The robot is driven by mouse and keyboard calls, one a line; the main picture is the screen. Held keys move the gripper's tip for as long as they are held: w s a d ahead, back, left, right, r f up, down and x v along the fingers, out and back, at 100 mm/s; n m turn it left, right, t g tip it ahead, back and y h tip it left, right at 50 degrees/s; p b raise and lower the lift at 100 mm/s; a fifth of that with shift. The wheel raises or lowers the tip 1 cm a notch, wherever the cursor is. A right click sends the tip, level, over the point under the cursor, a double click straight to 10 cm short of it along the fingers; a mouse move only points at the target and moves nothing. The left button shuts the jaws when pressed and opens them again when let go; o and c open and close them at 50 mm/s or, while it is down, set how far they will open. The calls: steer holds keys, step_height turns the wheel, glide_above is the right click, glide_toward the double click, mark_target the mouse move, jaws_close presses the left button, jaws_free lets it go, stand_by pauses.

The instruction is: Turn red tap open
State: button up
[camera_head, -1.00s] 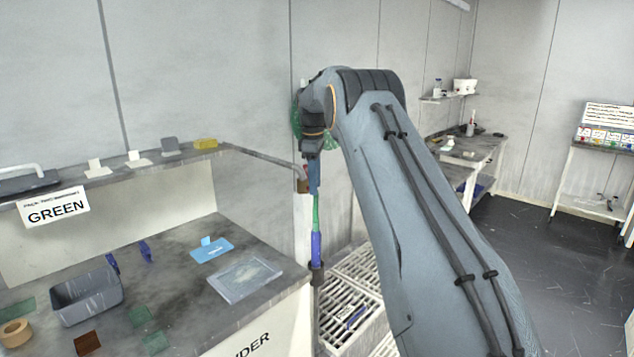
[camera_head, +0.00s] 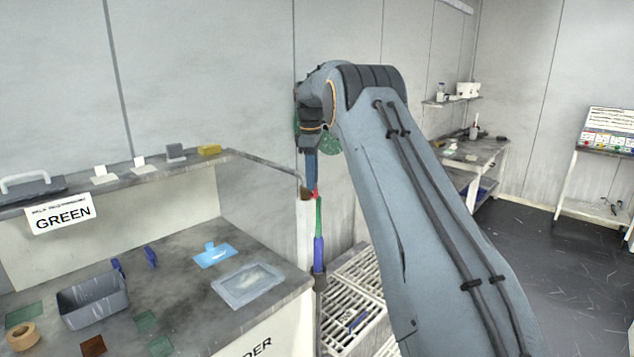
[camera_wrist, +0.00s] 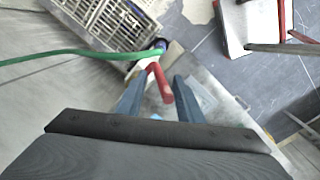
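The red tap handle (camera_wrist: 160,82) shows in the wrist view as a short red bar between my fingers. In the head view only a small red piece of it (camera_head: 315,192) shows, just below my fingers. My gripper (camera_wrist: 159,78) points down at the tap and is open, its two blue-grey fingers standing apart on either side of the handle. Whether either finger touches it I cannot tell. My gripper also shows in the head view (camera_head: 311,170). A green hose (camera_head: 319,216) with a blue fitting (camera_head: 319,254) hangs below the tap.
A grey bench (camera_head: 185,262) with a grey bin (camera_head: 92,300) and a shelf (camera_head: 130,178) with a GREEN sign stand at left. White slatted grates (camera_head: 350,310) lie below the tap. A wall is close behind. Open floor (camera_head: 570,260) lies at right.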

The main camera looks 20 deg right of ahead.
steer(key=shift+a+r, duration=0.4)
steer(key=shift+s+d+r+p, duration=0.15)
steer(key=shift+d+r+p, duration=0.05)
steer(key=shift+r+p, duration=0.2)
steer(key=shift+s+a+r+p, duration=0.25)
steer(key=shift+r+p, duration=0.1)
steer(key=shift+r, duration=0.25)
steer(key=shift+s+a+r+p, duration=0.1)
steer(key=shift+a+r+p, duration=0.15)
steer(key=shift+r, duration=0.35)
steer(key=shift+s+a+r+b, duration=0.1)
steer(key=shift+r+b, duration=1.15)
steer(key=shift+r, duration=2.65)
steer(key=shift+c, duration=0.3)
